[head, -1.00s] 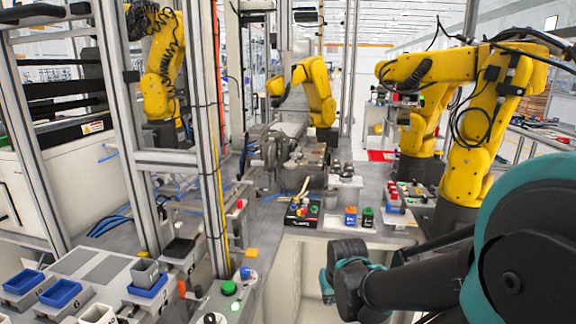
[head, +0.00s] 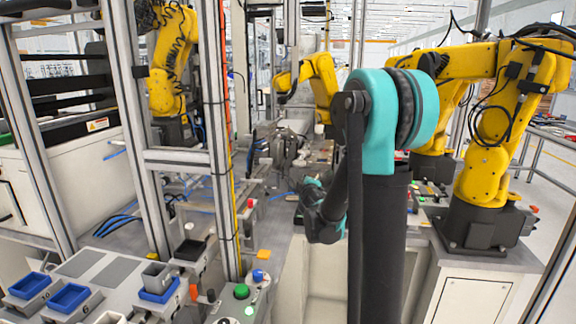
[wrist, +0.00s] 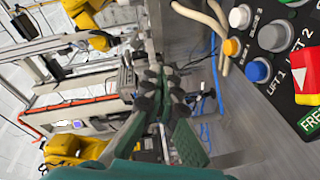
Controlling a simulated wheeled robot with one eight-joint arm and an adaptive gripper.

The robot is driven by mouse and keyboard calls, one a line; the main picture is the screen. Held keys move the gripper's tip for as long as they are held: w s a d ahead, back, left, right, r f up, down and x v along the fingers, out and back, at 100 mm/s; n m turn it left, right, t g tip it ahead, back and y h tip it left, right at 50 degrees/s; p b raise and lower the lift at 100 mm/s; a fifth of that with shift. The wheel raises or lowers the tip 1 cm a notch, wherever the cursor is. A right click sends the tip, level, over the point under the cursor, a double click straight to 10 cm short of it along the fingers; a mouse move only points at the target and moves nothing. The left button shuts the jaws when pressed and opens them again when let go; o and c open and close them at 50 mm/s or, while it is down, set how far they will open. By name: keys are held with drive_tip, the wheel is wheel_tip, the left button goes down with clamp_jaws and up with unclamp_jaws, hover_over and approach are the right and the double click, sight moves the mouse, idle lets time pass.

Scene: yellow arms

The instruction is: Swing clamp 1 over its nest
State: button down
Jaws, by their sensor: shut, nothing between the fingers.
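My gripper (wrist: 158,85) is shut and empty in the wrist view, its dark and teal fingers held together. In the head view it hangs at the middle, partly hidden behind my own arm, with a teal finger (head: 313,183) showing. No clamp marked 1 can be picked out for certain in either view. Blue-rimmed trays (head: 70,297) and a grey block in a blue holder (head: 157,278) stand on the bench at the lower left. A small orange upright part (head: 193,292) is near them. My gripper is well to the right of these, apart from them.
In the wrist view a dark button panel (wrist: 280,62) marked LIFT 1 and LIFT 2 is close on the right. Aluminium posts (head: 213,130) rise at the left of the head view. Yellow robot arms (head: 485,130) stand at the right and back. A green button (head: 241,291) is at the bench front.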

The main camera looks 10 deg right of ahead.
sight(301, 160)
drive_tip(key=w+a+n+t+y, duration=0.1)
drive_tip(key=w+a+n+y, duration=0.2)
drive_tip(key=w+a+n, duration=0.2)
drive_tip(key=shift+w+a+r+n+t+y, duration=0.3)
drive_tip(key=shift+w+a+r, duration=0.1)
drive_tip(key=shift+a, duration=0.5)
drive_tip(key=shift+w, duration=0.1)
drive_tip(key=w+a, duration=0.1)
drive_tip(key=w, duration=0.9)
drive_tip(key=shift+s+d, duration=0.3)
drive_tip(key=shift+d, duration=0.65)
drive_tip(key=shift+s+d, duration=0.3)
drive_tip(key=shift+d, duration=0.6)
drive_tip(key=shift+d, duration=0.15)
